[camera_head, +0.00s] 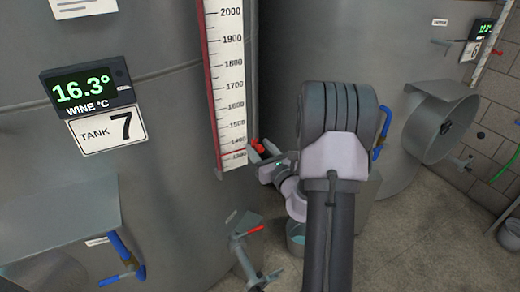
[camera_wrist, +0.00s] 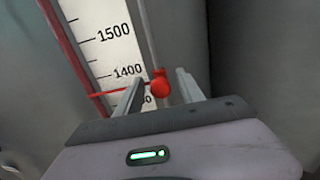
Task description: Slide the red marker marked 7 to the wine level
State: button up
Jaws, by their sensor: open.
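The red marker (camera_head: 258,146) sits low on the level scale (camera_head: 230,75) of tank 7. In the wrist view it is a round red knob (camera_wrist: 160,88) on a thin upright rod, with a red pointer line crossing the scale below 1400. No 7 is readable on it. A red column (camera_head: 207,75), which looks like the wine in a sight tube, runs up the scale's left side and out of the top of both views; its top is not seen. My gripper (camera_wrist: 160,82) is open, one finger on each side of the knob; contact cannot be told.
Tank 7 carries a 16.3° display (camera_head: 85,88) and a number plate (camera_head: 107,131). A valve with a red handle (camera_head: 248,232) juts out below the scale. A bucket (camera_head: 295,236) stands on the floor behind my arm. Another tank (camera_head: 410,60) stands to the right.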

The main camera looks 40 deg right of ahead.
jog(key=shift+c, duration=0.2)
grip_shut()
dwell(1.2)
